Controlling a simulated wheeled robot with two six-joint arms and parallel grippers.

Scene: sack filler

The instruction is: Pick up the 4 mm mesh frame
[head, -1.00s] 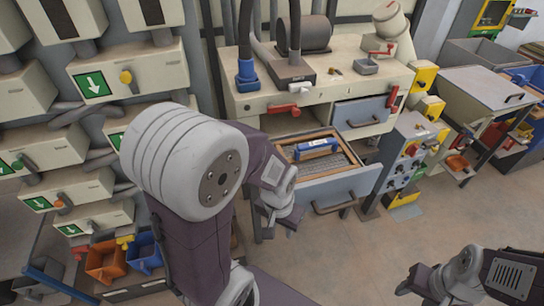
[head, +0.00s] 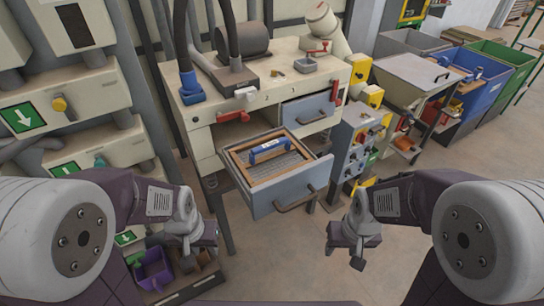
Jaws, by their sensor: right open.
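The mesh frame (head: 275,168) has a wooden rim and a grey mesh. It lies in an open grey drawer (head: 293,189) under the cream workbench. A blue bar (head: 269,150) with a white label sits across its back part; the label is too small to read. My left gripper (head: 202,249) hangs to the left of the drawer, apart from it, and its jaw gap is not clear. My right gripper (head: 345,252) is open and empty to the right of and in front of the drawer.
The bench (head: 240,100) carries hoses, a red clamp and small parts. Cream cabinets (head: 75,110) fill the left. The floor in front of the drawer is clear.

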